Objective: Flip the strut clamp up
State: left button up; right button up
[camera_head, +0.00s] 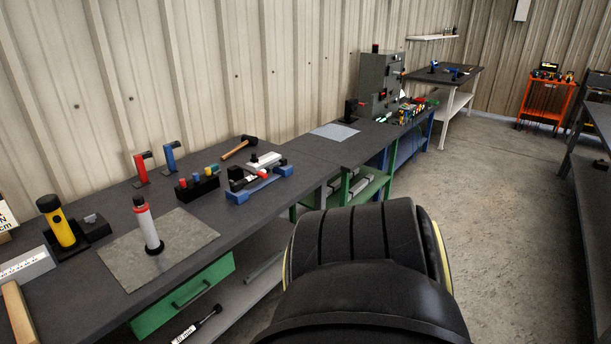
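I cannot tell for sure which thing is the strut clamp. A red upright piece (141,167) and a blue upright piece (170,157), each with a short bent top, stand at the back of the near bench. A small black upright piece with a red part (351,110) stands further along, beside a grey enclosure (379,85) with buttons on it. These are too small to tell whether any clamp is up or down. Neither of my grippers is in view. A large black rounded part, probably my own arm, fills the bottom centre and hides the floor there.
The dark bench (225,208) runs along the corrugated wall. It holds a grey mat (190,235) with a red-and-white tube (147,225), a yellow flashlight (61,227), a hammer (238,147) and a blue fixture (258,189). Concrete floor (480,200) is clear to the right.

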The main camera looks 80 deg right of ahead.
aim_at(253, 172)
jog(key=z, duration=1.65)
jog(key=i, duration=0.4)
jog(key=z, duration=0.7)
